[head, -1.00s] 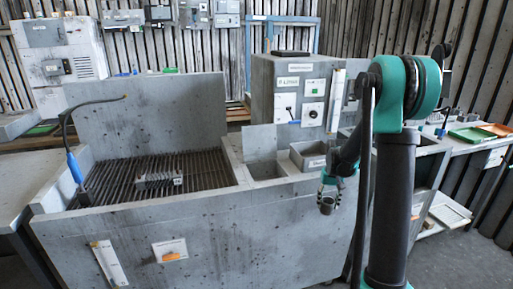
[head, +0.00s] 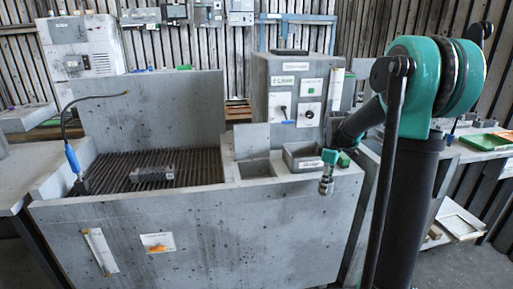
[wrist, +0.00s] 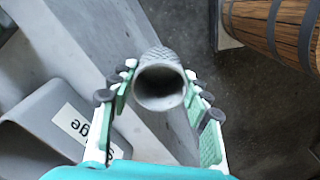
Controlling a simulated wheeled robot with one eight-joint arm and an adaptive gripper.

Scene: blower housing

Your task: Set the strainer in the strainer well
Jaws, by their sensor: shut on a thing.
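The strainer (wrist: 160,82) is a grey, hollow cylinder with a mesh-patterned side. My gripper (wrist: 158,92) is shut on it, with a finger on either side, and its round open end faces the wrist camera. In the head view my gripper (head: 328,168) holds the strainer (head: 326,186) in front of the grey bench's right part, apparently off any surface. A square recess (head: 255,169) in the bench, left of a grey bin, may be the strainer well; its floor is hidden and no label on it is readable.
The grey bin (head: 303,157) stands close behind my gripper; its label shows in part in the wrist view (wrist: 82,128). A slatted grate (head: 120,172) with a grey block (head: 153,173) lies left. A wooden barrel (wrist: 275,25) stands beyond in the wrist view.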

